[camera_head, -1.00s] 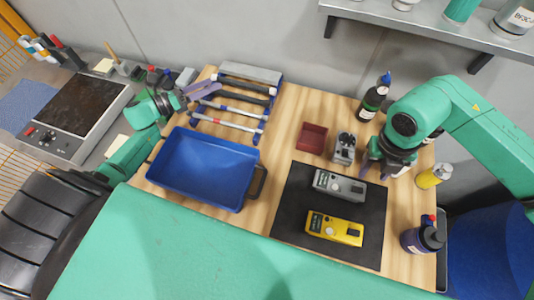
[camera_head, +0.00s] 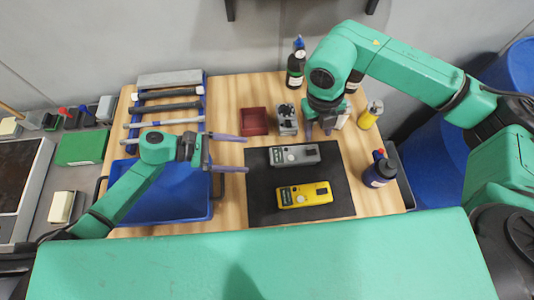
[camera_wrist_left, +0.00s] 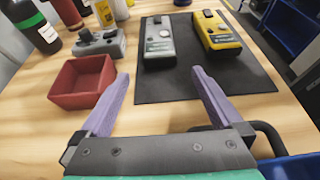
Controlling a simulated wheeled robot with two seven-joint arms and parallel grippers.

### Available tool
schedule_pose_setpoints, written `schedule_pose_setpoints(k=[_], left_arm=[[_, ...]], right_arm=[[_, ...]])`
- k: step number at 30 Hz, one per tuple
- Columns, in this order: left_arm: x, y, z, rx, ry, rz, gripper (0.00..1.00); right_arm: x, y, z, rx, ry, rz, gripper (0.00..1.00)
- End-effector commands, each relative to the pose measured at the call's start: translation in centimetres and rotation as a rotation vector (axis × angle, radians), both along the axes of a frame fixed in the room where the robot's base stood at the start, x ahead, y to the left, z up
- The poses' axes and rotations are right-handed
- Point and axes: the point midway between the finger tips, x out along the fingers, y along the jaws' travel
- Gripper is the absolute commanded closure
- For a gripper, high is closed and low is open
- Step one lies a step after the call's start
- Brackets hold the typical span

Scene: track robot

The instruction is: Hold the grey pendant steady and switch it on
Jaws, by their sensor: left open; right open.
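The grey pendant (camera_head: 295,155) lies flat on the black mat (camera_head: 264,209), above the yellow pendant (camera_head: 304,194) in the head view. In the left wrist view the grey pendant (camera_wrist_left: 159,40) lies ahead, beyond the fingertips. My left gripper (camera_head: 247,153) is open and empty, over the left edge of the mat with its fingers pointing right towards the grey pendant, apart from it. My right gripper (camera_head: 318,134) points down just above the right end of the grey pendant in the head view. Its fingers are partly hidden by its own wrist, and contact cannot be told.
A red box (camera_head: 253,121) and a small grey device (camera_head: 287,120) stand behind the mat. A blue tray (camera_head: 165,214) lies left, under my left arm. Bottles (camera_head: 296,63), a yellow can (camera_head: 370,114) and a dark bottle (camera_head: 380,171) stand at the back and right.

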Motion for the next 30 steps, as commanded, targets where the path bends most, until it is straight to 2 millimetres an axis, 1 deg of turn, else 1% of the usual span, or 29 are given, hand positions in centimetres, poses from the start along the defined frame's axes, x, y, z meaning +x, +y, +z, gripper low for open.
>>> schedule_pose_setpoints(k=[1,6,9,12,16,22,23,24,26,27,29,30], left_arm=[[0.0,-1.3,-0.3,-0.005,0.000,-0.001,0.00],[0.0,-5.2,-2.0,-0.005,0.001,0.000,0.00],[0.0,-7.2,-2.8,-0.004,0.001,0.000,0.00],[0.1,-8.5,-3.4,-0.002,0.000,0.003,0.00],[0.1,-9.3,-3.8,-0.001,-0.001,0.002,0.00],[0.0,-9.4,-3.8,0.000,-0.001,0.002,0.00],[0.0,-9.4,-3.8,0.000,-0.001,0.002,0.04],[0.0,-9.4,-3.8,0.000,-0.001,0.002,0.19],[0.0,-9.4,-3.8,0.000,0.000,0.002,0.42],[0.0,-9.3,-3.8,0.000,0.000,0.002,0.57],[0.0,-9.3,-3.8,0.000,0.000,0.003,0.80],[0.1,-9.3,-3.8,0.000,0.000,0.003,0.96]], right_arm=[[0.0,0.0,0.0,0.000,0.000,0.000,0.50],[0.0,0.0,0.0,0.000,0.000,0.000,0.50],[0.0,0.0,0.0,0.000,0.000,0.000,0.50],[0.0,0.0,0.0,0.000,0.000,0.000,0.50],[0.0,0.0,0.0,0.000,0.000,0.000,0.50],[0.0,0.0,0.0,0.000,0.000,0.000,0.50],[0.0,0.0,0.0,0.000,0.000,0.000,0.50],[0.0,0.0,0.0,0.000,0.000,0.000,0.50],[0.0,0.0,0.0,0.000,0.000,0.000,0.50],[0.0,0.0,0.0,0.000,0.000,0.000,0.50],[0.0,0.0,0.0,0.000,0.000,0.000,0.50],[0.0,0.0,0.0,0.000,0.000,0.000,0.50]])
